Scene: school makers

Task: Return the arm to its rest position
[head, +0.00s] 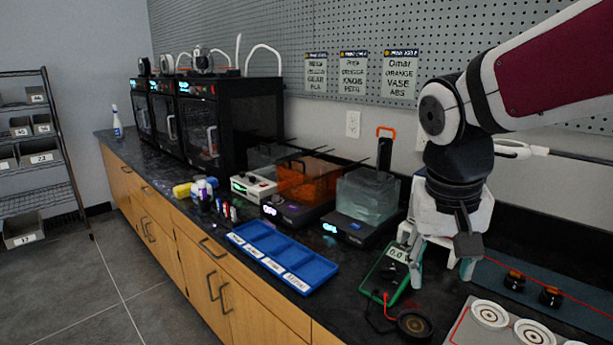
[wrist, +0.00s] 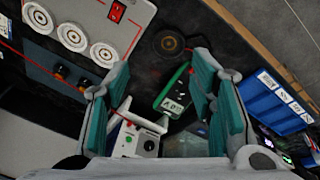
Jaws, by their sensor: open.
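My gripper (head: 441,262) hangs from my arm at the right of the head view, pointing down over the counter (head: 352,290). Its teal-padded fingers are spread apart in the wrist view (wrist: 160,105), with nothing between them in their grip. A green multimeter (head: 388,270) lies on the counter beside and below the fingers in the head view. It also shows between the fingers, farther down, in the wrist view (wrist: 173,92).
A blue compartment tray (head: 283,257) lies at the counter's front. Tanks with orange (head: 306,178) and clear (head: 366,200) walls and black printers (head: 228,125) line the back. White round discs (head: 490,314) and a dark round coil (head: 414,325) lie at the right. The floor (head: 75,280) at left is clear.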

